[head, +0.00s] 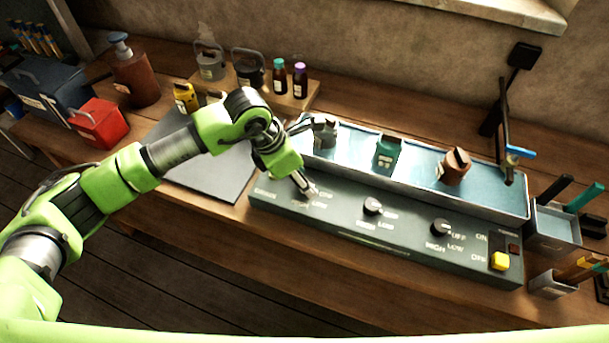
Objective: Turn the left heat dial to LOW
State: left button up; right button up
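The dark control panel (400,238) runs along the front of the bench, with dial markings and white lettering. My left gripper (306,188) points down at the panel's left end, where the left dial's labels are. The left heat dial is hidden behind the fingers, so its pointer and any contact cannot be made out. I cannot tell whether the fingers are open or shut. The middle dial (372,205) and the right dial (440,227) are uncovered, each a dark knob with a light mark. My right gripper is not in view.
Behind the panel a long metal tray (488,195) holds a grey, a green (386,153) and a brown container (455,167). A yellow switch (500,261) sits at the panel's right end. A tool holder (553,225) stands right of it. A grey mat (215,180) lies left.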

pick_arm(q)
jog(key=shift+w+d+f, duration=0.1)
jog(key=shift+d+f, duration=0.15)
jog(key=shift+f, duration=0.45)
jog(key=c, duration=1.1)
